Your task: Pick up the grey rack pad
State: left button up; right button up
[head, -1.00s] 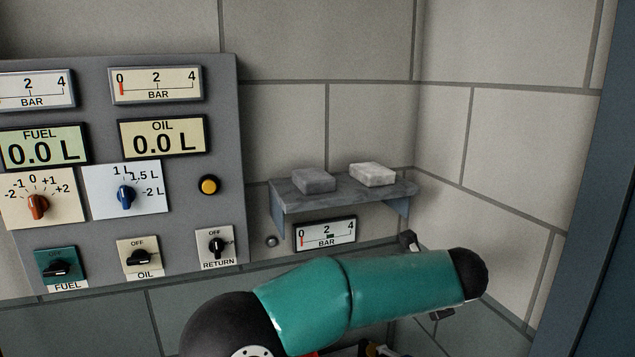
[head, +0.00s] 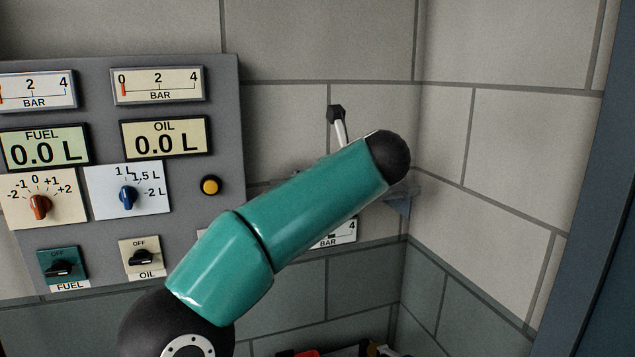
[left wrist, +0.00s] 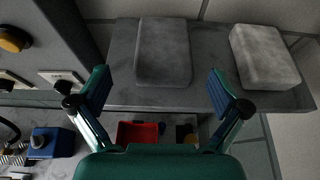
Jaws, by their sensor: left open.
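The grey rack pad (left wrist: 162,52) lies on a grey shelf (left wrist: 205,60) in the left wrist view. A paler pad (left wrist: 264,57) lies to its right, with a gap between them. My left gripper (left wrist: 158,92) is open and empty, its two fingers spread at the shelf's front edge. The grey pad shows ahead between the fingers, apart from both. In the head view my left arm hides both pads and most of the shelf (head: 398,200). My right gripper is in neither current view.
A control panel (head: 225,100) with gauges and knobs stands left of the shelf. A gauge (head: 346,231) sits under the shelf, partly covered by my arm. Below are a red container (left wrist: 138,133) and a blue object (left wrist: 50,143). Walls close the back and right.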

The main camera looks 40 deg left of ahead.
pick_arm(q)
jog(key=shift+x, duration=0.8)
jog(key=shift+w+a+p, duration=0.3)
jog(key=shift+a, duration=0.15)
jog(key=p+x, duration=0.1)
jog(key=x, duration=0.3)
jog(key=shift+w, duration=0.2)
jog(key=shift+c, duration=0.2)
jog(key=c, duration=0.8)
